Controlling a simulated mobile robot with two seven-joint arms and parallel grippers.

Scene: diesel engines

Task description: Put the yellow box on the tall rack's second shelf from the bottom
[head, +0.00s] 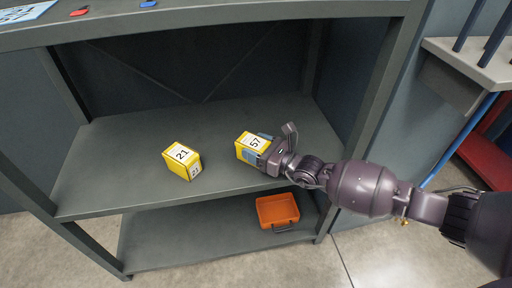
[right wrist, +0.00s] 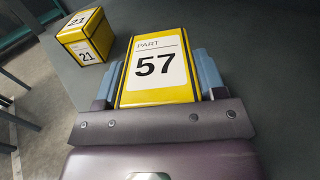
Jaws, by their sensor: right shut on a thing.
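A yellow box marked 57 (head: 250,147) is at the middle of the rack's second shelf from the bottom (head: 110,160). My right gripper (head: 262,148) is shut on it, with a blue-grey finger on each side of the box in the right wrist view (right wrist: 157,70). The box looks to be on or just above the shelf; I cannot tell which. A second yellow box marked 21 (head: 183,160) stands on the same shelf to the left, apart from it, and also shows in the right wrist view (right wrist: 86,38). My left gripper is not in view.
Rack posts stand at both sides. The shelf's left part is clear. A workbench (head: 470,60) stands at right.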

